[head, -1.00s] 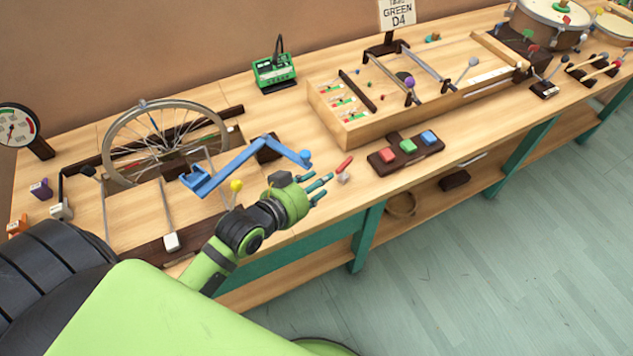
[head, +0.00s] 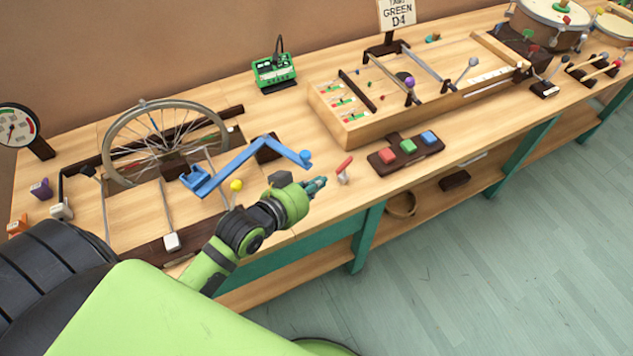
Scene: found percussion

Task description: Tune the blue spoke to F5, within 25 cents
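The spoked wheel (head: 103,140) stands at the left of the bench. Its spokes are thin, and I cannot tell which one is blue. A blue cranked arm (head: 240,164) with a round blue knob (head: 305,157) reaches right from beside the wheel. My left gripper (head: 321,183) is over the bench's front edge, just right of and below that knob. Its fingers are together, with nothing visible between them. My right gripper is out of view.
A green device (head: 274,72) stands at the back. A dial gauge (head: 18,127) is at far left. A wooden string box (head: 350,128) and a dark block with red, green and blue buttons (head: 408,147) lie to the right. A sign (head: 397,15) reads GREEN D4.

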